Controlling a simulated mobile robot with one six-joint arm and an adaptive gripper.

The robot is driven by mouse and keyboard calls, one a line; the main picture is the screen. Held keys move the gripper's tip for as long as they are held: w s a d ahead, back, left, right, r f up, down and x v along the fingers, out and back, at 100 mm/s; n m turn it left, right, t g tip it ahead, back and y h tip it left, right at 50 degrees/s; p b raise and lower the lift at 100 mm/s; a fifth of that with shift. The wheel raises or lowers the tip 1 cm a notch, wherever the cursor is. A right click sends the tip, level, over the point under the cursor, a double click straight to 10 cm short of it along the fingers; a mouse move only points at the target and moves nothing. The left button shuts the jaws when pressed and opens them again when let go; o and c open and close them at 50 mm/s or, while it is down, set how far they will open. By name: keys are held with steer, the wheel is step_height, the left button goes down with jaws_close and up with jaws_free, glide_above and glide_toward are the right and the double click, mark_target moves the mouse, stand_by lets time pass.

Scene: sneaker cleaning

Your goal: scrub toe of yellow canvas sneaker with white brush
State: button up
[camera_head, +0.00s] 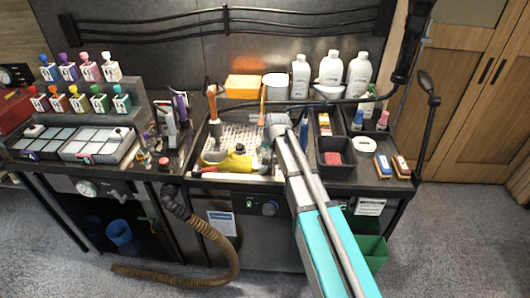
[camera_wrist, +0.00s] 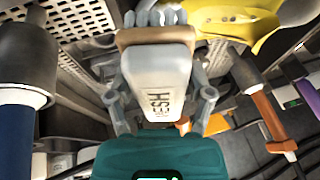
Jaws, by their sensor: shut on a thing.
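The yellow canvas sneaker (camera_head: 230,162) lies at the front of the middle worktop. In the wrist view, part of the yellow sneaker (camera_wrist: 258,32) shows at the top right, with a pale part at the top edge. My gripper (camera_wrist: 160,85) is shut on the white brush (camera_wrist: 157,72), with one finger on each side of its pale body. The brush has a tan band and pale bristles at the far end, close beside the sneaker. Whether the bristles touch it, I cannot tell. In the head view, my arm mostly hides the gripper and brush, just right of the sneaker.
An orange-handled tool (camera_head: 212,104) stands upright behind the sneaker. An orange block (camera_head: 243,87) and white bottles (camera_head: 358,74) stand at the back. A black bin (camera_head: 335,158) is to the right of my arm. A brown hose (camera_head: 215,229) hangs in front.

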steer(key=shift+d+r+p, duration=0.2)
steer(key=shift+r+p, duration=0.5)
steer(key=shift+r, duration=0.05)
steer(key=shift+d+r+p, duration=0.2)
steer(key=shift+r+p, duration=0.45)
steer(key=shift+r, duration=0.1)
